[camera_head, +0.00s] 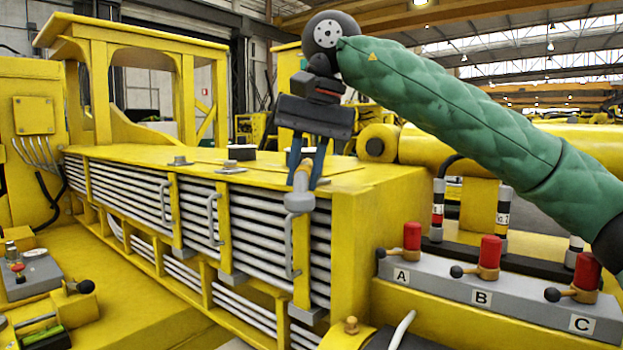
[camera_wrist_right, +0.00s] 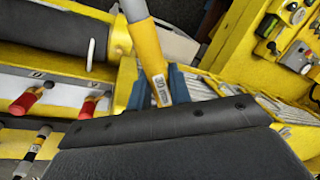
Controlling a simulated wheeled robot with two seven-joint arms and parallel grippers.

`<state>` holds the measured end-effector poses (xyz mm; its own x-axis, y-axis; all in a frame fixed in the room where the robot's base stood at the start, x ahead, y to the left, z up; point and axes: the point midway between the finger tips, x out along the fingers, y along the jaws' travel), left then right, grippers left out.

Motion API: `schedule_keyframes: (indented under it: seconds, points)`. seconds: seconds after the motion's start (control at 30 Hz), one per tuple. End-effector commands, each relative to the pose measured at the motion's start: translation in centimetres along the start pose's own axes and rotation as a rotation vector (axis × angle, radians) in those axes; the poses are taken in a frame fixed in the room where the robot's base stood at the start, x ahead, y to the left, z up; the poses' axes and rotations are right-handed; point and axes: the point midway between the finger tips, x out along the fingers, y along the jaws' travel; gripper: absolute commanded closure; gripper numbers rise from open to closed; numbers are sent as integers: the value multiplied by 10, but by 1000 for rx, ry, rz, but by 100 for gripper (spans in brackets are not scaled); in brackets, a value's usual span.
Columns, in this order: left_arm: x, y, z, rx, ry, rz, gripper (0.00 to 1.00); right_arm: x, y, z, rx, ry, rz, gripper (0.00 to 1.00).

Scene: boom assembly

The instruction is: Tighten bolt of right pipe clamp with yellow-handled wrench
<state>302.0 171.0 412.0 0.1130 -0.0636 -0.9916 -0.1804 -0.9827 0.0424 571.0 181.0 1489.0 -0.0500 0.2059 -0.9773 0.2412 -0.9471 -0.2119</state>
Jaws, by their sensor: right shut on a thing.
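My right gripper (camera_head: 306,172) reaches in from the right and points down above the front end of the yellow pipe rack. Its blue fingers are closed on the yellow-handled wrench, whose grey end (camera_head: 299,200) shows below them. In the right wrist view the yellow handle (camera_wrist_right: 149,52) stands between the gripper's fingers (camera_wrist_right: 160,88), with its grey metal part at the top edge. The right pipe clamp (camera_head: 302,255) is the yellow upright just below the wrench. Its bolt is hidden by the wrench and gripper; I cannot tell whether they touch. My left gripper is out of view.
Two other clamp bolts (camera_head: 180,161) and (camera_head: 230,167) stand on the rack's top edge. Grey pipes (camera_head: 255,235) fill the rack. A grey lever panel (camera_head: 480,285) with red-topped levers lies at the right.

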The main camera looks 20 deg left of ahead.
Motion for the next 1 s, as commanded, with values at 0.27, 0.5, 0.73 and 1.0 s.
schedule_keyframes:
  seconds: [0.27, 0.5, 0.73, 1.0]
  points:
    - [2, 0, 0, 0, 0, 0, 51, 2, -7, 0, 35, 4, 1, 100]
    - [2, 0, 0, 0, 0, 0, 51, 2, -7, 1, 33, 4, 0, 100]
    - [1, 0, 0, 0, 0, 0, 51, 2, -3, 0, 7, -3, 0, 100]
    - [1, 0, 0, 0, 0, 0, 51, 1, 6, 0, -51, -16, -1, 100]
